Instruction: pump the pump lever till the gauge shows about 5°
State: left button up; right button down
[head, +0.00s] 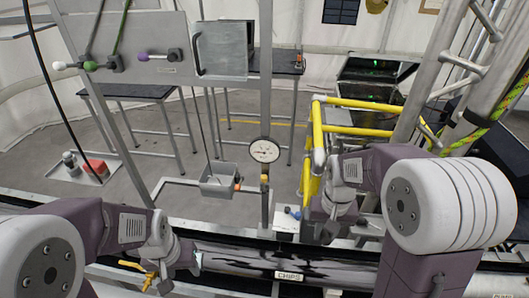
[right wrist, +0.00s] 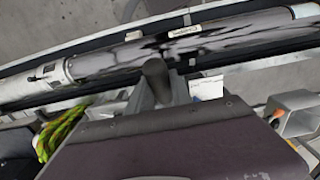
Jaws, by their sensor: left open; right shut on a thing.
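The round white gauge (head: 264,150) stands on a post in the middle of the head view; its dark needle points about left, and its scale is too small to read. My right gripper (head: 318,230) is low, right of the gauge, beside the yellow frame. In the right wrist view it is shut on a dark, rounded grip (right wrist: 156,72), which looks like the end of the pump lever. The rest of the lever is hidden by the gripper and arm. My left gripper (head: 192,262) is open and empty at the lower left, over the dark tube.
A dark glossy tube labelled CHIPS (head: 235,262) runs across the front. A yellow tubular frame (head: 318,130) stands right of the gauge. A grey bin (head: 217,182) is left of it. Knobbed levers (head: 155,56) stick out at the upper left. Metal poles rise at right.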

jog(key=shift+s+a+f+b, duration=0.1)
jog(key=shift+s+f+b, duration=0.3)
jog(key=shift+f+b, duration=1.3)
jog(key=shift+s+a+f+b, duration=0.1)
jog(key=shift+s+f+b, duration=0.35)
jog(key=shift+f+b, duration=1.3)
jog(key=shift+s+a+f+b, duration=0.1)
jog(key=shift+s+f+b, duration=0.6)
jog(key=shift+f, duration=1.75)
jog(key=shift+w+r, duration=0.45)
jog(key=shift+w+d+r+p, duration=0.1)
jog(key=shift+r+p, duration=1.2)
jog(key=shift+p, duration=0.1)
jog(key=shift+w+r+p, duration=0.1)
jog(key=shift+r+p, duration=1.2)
jog(key=shift+p, duration=0.05)
